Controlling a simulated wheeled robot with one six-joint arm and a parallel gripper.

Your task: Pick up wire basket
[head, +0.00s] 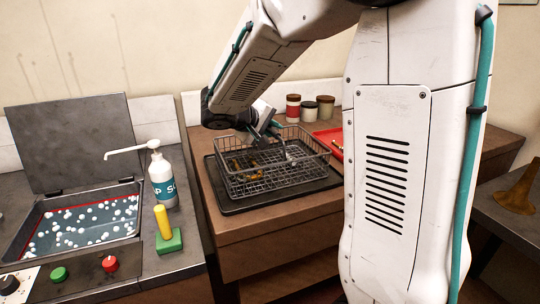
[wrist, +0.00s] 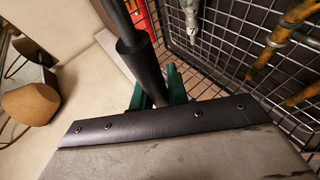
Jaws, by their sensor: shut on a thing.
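The wire basket (head: 268,181) is a grey mesh box with brass-coloured parts (head: 240,166) and a silvery part (head: 294,153) inside. It is level at the dark tray (head: 331,184) on the wooden cabinet; I cannot tell whether it touches the tray. My gripper (head: 270,131) is at the basket's back rim. In the wrist view, my green jaws (wrist: 160,88) are shut around a black cylindrical grip (wrist: 137,55), which looks like the basket's handle. My wrist hides part of the handle.
A metal tank (head: 85,222) with white bubbles and a raised lid (head: 72,142) stands at left. Beside it are a soap bottle (head: 162,180) and a green-yellow brush (head: 168,240).

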